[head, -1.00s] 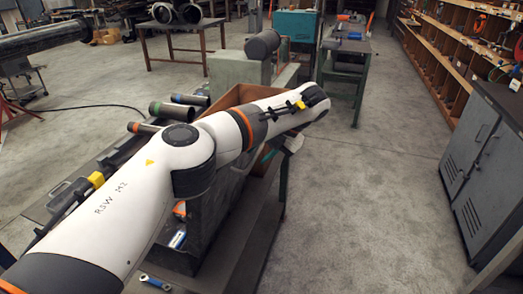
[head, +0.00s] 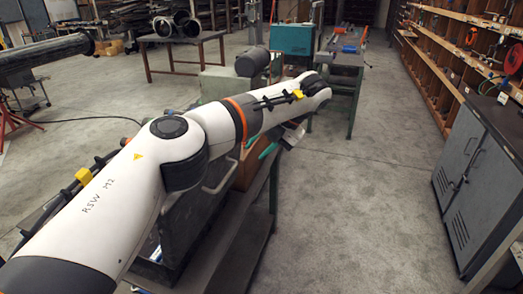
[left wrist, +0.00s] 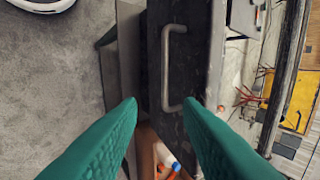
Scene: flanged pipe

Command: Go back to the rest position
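My left arm reaches from the lower left across the head view. Its left gripper (head: 270,148) is small there, mostly behind the wrist, with a teal finger showing. In the left wrist view the two teal fingers of the left gripper (left wrist: 160,104) stand well apart with nothing gripped between them. Beyond them is a dark surface with a metal handle (left wrist: 167,68); whether the fingers touch it cannot be told. My right gripper is in neither view.
A dark cart (head: 235,215) lies under my arm, with a brown box (head: 247,168) at its far end. A grey cabinet (head: 480,185) stands at the right. A black pipe (head: 45,52) juts in at the left. The floor between cart and cabinet is clear.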

